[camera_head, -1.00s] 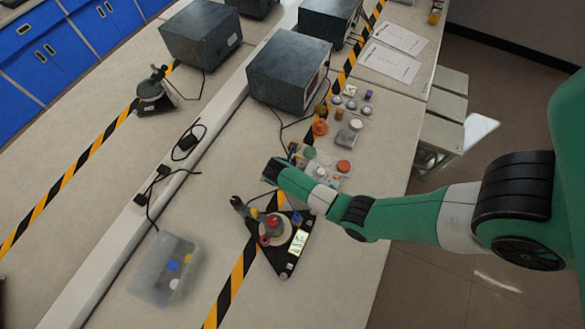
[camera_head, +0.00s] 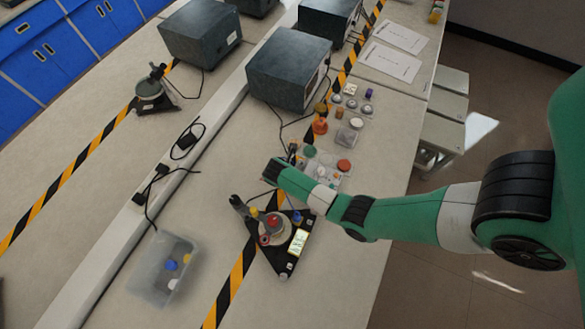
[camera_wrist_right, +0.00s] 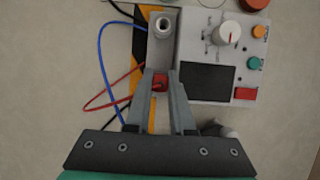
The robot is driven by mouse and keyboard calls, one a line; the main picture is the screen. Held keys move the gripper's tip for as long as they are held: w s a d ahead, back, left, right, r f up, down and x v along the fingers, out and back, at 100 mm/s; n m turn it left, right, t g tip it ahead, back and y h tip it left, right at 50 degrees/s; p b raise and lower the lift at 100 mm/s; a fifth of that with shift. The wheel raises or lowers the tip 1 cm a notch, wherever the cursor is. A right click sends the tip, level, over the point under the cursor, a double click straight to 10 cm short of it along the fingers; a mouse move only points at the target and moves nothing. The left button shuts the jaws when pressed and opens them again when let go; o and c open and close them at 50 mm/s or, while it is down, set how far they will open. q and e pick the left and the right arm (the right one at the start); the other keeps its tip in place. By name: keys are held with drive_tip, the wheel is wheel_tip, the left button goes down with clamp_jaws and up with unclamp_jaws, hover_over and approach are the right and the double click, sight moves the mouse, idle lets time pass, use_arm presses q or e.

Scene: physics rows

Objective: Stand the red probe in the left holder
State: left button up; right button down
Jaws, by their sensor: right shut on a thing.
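In the right wrist view my right gripper (camera_wrist_right: 160,78) is shut on the red probe (camera_wrist_right: 159,86), of which only a small red end shows between the fingertips. A grey instrument panel (camera_wrist_right: 190,45) with a dark screen and a white knob lies beyond and to the right. In the head view the gripper is mostly hidden by my right wrist, beside the panel. My left gripper is not in view.
Red and blue cables (camera_wrist_right: 105,75) loop left of the fingers. In the head view, a black triangular stand (camera_head: 285,262) sits close to my right wrist. A clear bin (camera_head: 150,285) is at the lower left, and dark boxes (camera_head: 288,70) stand behind.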

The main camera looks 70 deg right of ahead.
drive_tip(key=shift+f, duration=0.25)
drive_tip(key=c, duration=0.7)
unclamp_jaws()
drive_tip(key=shift+o, duration=0.3)
drive_tip(key=shift+o, duration=0.9)
wheel_tip(320, 180, up, 8)
drive_tip(key=p, duration=0.8)
drive_tip(key=shift+f, duration=0.25)
